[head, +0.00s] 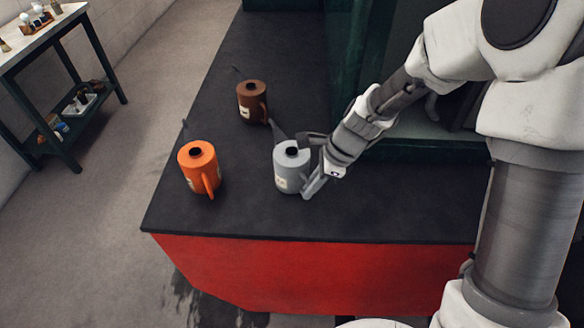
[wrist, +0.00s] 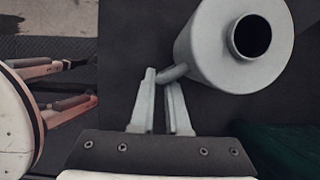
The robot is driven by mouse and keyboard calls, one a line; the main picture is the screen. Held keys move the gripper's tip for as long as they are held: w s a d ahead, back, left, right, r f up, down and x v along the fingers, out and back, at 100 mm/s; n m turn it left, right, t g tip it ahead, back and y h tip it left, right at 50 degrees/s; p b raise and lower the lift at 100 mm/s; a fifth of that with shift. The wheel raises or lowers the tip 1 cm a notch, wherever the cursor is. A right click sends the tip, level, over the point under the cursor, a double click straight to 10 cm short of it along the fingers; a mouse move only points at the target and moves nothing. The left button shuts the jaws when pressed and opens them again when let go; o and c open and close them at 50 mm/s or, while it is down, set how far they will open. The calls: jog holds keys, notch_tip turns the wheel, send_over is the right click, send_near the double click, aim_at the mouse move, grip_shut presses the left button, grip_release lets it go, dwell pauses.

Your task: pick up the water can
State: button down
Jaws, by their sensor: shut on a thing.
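A grey can (head: 291,172) with a spout, a dark round opening on top and a small pale label stands upright on the dark deck. Its label is too small to read. My gripper (head: 312,165) is at the can's right side. In the wrist view, the fingers of my gripper (wrist: 161,95) are shut on the handle of the grey can (wrist: 205,55). An orange can (head: 196,164) stands to the left, and a brown can (head: 250,101) stands further back. Both have handles, spouts and pale labels.
The dark deck (head: 200,217) ends in a front edge above a red panel (head: 290,273). Green bodywork (head: 342,60) rises behind the arm. A table (head: 45,35) with small objects stands at the upper left. The deck has free room between the cans.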

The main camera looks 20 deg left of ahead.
aim_at(308, 181)
jog(key=shift+r, duration=0.1)
dwell(0.5)
jog(key=shift+r, duration=0.55)
notch_tip(308, 181, up, 3)
jog(key=shift+w+f+p, duration=0.1)
jog(key=shift+f+p, duration=0.1)
jog(key=shift+p, duration=0.1)
jog(key=w+d+r, duration=0.3)
jog(key=d+r, duration=0.4)
jog(key=d, duration=0.4)
jog(key=shift+w, duration=0.15)
jog(key=shift+r, duration=0.1)
jog(key=c, duration=1.4)
grip_release()
grip_shut()
